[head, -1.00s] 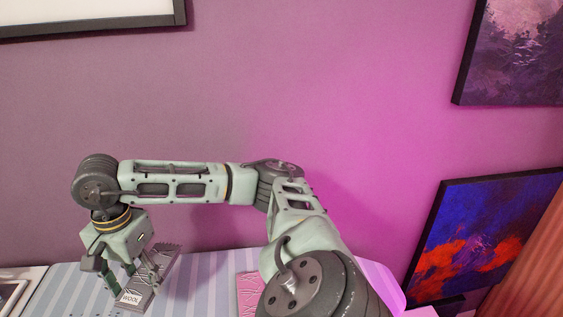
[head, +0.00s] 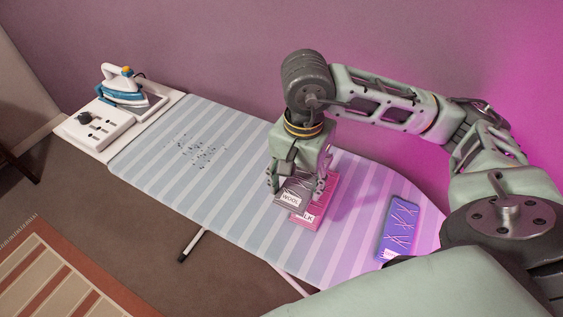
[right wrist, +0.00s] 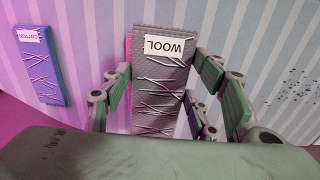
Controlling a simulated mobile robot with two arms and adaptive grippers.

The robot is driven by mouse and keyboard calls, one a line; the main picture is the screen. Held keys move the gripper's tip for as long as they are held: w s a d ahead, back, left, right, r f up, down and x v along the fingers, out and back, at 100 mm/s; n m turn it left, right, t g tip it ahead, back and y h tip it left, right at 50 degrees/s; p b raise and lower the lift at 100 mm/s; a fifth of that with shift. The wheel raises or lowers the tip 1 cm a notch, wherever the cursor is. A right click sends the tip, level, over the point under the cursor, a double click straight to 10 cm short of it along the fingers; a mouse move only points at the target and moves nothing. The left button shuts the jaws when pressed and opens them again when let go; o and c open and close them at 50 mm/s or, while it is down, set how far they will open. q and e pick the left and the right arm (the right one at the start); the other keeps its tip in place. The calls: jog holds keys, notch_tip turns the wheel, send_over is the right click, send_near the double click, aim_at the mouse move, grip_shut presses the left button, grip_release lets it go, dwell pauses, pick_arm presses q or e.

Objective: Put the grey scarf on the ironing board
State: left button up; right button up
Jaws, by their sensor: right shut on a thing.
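The grey scarf (head: 297,184) is a folded, flat bundle with a white WOOL label. My right gripper (head: 298,187) is shut on it, and in the right wrist view the fingers sit on both sides of the grey scarf (right wrist: 160,101). The ironing board (head: 215,185) has a blue and white striped cover and lies beneath. The grey scarf partly covers a pink scarf (head: 329,194) on the board; I cannot tell whether they touch. My left gripper is not in view.
A blue-purple folded scarf (head: 398,228), labelled COTTON in the right wrist view (right wrist: 41,71), lies on the board's right part. An iron (head: 122,90) stands on the white end at the far left. The striped middle, with a speckled patch, is clear. A wall runs behind.

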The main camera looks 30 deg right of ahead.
jog(key=w+f, duration=0.1)
jog(key=w, duration=0.1)
jog(key=w+a+f+p, duration=0.1)
jog(key=w+f, duration=0.1)
jog(key=w, duration=0.1)
jog(key=w+f+p, duration=0.1)
jog(key=w+f, duration=0.1)
jog(key=w, duration=0.1)
jog(key=shift+w+a, duration=0.2)
jog(key=shift+a, duration=0.15)
notch_tip(320, 180, down, 4)
jog(key=shift+r+p, duration=0.1)
jog(key=shift+p, duration=0.6)
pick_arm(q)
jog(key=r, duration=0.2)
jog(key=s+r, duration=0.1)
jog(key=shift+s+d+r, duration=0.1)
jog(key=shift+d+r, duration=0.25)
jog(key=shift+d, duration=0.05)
pick_arm(e)
jog(key=shift+f, duration=0.2)
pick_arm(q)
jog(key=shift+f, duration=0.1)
